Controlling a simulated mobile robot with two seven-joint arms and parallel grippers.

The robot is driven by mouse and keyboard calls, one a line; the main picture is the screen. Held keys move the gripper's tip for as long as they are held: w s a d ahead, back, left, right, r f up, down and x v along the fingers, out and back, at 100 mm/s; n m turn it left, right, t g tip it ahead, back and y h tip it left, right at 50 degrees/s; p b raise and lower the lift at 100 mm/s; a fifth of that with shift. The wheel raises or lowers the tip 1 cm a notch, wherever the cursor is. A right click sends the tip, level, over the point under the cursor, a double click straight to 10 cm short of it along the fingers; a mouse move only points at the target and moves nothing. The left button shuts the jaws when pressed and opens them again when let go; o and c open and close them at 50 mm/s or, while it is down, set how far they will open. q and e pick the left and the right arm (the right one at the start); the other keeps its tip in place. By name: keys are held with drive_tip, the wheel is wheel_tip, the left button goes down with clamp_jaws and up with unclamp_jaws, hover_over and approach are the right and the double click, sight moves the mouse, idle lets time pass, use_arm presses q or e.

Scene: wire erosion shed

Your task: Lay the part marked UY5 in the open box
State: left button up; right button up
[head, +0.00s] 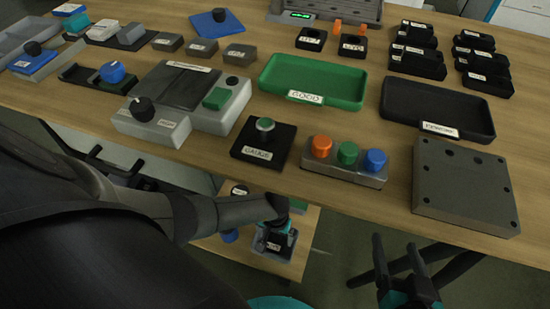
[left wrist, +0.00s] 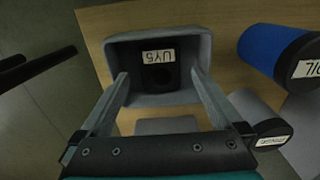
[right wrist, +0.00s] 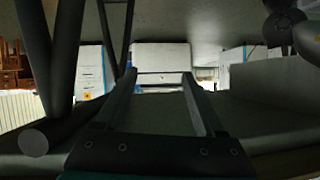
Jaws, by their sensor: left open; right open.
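The part marked UY5 (left wrist: 184,76) is a black block with a white label and a round dark hole. It lies inside the grey open box (left wrist: 111,52) in the left wrist view. In the head view the box (head: 259,246) stands on a low wooden surface below the bench, partly hidden by my left arm. My left gripper (left wrist: 160,75) is open, its fingers apart on either side of the part, seemingly above the box; contact cannot be told. My right gripper (head: 395,242) is open and empty, clear of the bench's front edge.
The bench holds a green tray (head: 312,80), a black tray (head: 438,102), a three-button panel (head: 343,172), a grey block (head: 465,185) and several labelled black parts (head: 415,60).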

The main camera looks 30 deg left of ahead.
sight(275, 242)
use_arm(q)
drive_tip(key=shift+r+p, duration=0.6)
drive_tip(key=shift+r, duration=0.35)
drive_tip(key=shift+r+p, duration=0.45)
drive_tip(key=shift+r, duration=0.2)
drive_tip(key=shift+r+p, duration=0.35)
drive_tip(key=shift+r, duration=0.25)
use_arm(e)
drive_tip(key=s+d+g+h, duration=0.3)
drive_tip(key=d+g, duration=0.2)
drive_tip(key=d, duration=0.1)
drive_tip(key=shift+s+d+f, duration=0.15)
drive_tip(key=shift+s+f, duration=0.1)
drive_tip(key=shift+s, duration=0.1)
